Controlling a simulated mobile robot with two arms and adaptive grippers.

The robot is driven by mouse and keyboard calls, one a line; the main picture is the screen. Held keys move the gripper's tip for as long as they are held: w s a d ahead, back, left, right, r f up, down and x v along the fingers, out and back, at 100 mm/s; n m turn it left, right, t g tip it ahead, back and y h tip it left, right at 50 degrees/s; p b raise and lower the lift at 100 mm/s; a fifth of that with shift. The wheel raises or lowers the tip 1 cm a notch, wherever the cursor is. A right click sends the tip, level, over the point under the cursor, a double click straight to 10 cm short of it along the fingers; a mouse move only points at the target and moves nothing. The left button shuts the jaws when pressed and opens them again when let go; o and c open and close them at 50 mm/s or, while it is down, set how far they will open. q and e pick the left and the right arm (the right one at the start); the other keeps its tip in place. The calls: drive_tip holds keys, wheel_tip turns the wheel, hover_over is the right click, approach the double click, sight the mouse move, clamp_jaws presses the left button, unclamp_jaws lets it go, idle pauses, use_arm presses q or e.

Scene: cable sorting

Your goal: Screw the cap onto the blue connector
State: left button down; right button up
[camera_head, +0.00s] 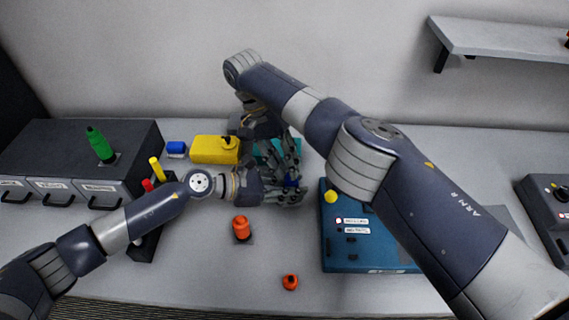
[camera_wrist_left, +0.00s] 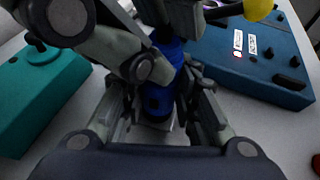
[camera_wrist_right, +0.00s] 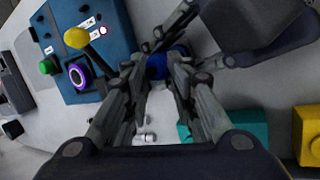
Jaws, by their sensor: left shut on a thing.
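The blue connector (camera_wrist_left: 165,80) stands between the fingers of my left gripper (camera_wrist_left: 160,98), which is shut on it. Only a small blue patch (camera_head: 291,184) shows in the head view. My right gripper (camera_wrist_right: 159,66) reaches down from above to the top of the connector, its fingertips on either side of a blue part (camera_wrist_right: 157,67). I cannot tell whether this part is the cap or the connector, nor whether the right fingers press on it. The cap is not clearly seen; fingers hide the connector's top.
A teal box (camera_wrist_left: 40,85) and a yellow box (camera_head: 208,150) stand behind. A blue panel with a yellow knob (camera_head: 345,250) is close to the right. An orange connector (camera_head: 241,228) and an orange cap (camera_head: 290,282) are in front. Grey drawers (camera_head: 60,150) stand left.

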drive_tip(key=shift+s+a+f, duration=0.1)
drive_tip(key=shift+s+a, duration=0.05)
drive_tip(key=shift+a, duration=0.2)
drive_tip(key=o, duration=0.7)
drive_tip(key=shift+o, duration=0.2)
wheel_tip(320, 180, up, 12)
drive_tip(key=d+n+t+y, duration=0.2)
drive_tip(key=n+t+y, duration=0.1)
drive_tip(key=n, duration=1.5)
drive_tip(key=shift+s+d+r+n+y, duration=0.15)
drive_tip(key=shift+s+r+n+y, duration=0.1)
drive_tip(key=shift+s+n+y, duration=0.2)
drive_tip(key=shift+w, duration=0.1)
wheel_tip(320, 180, down, 12)
drive_tip(key=shift+f, duration=0.1)
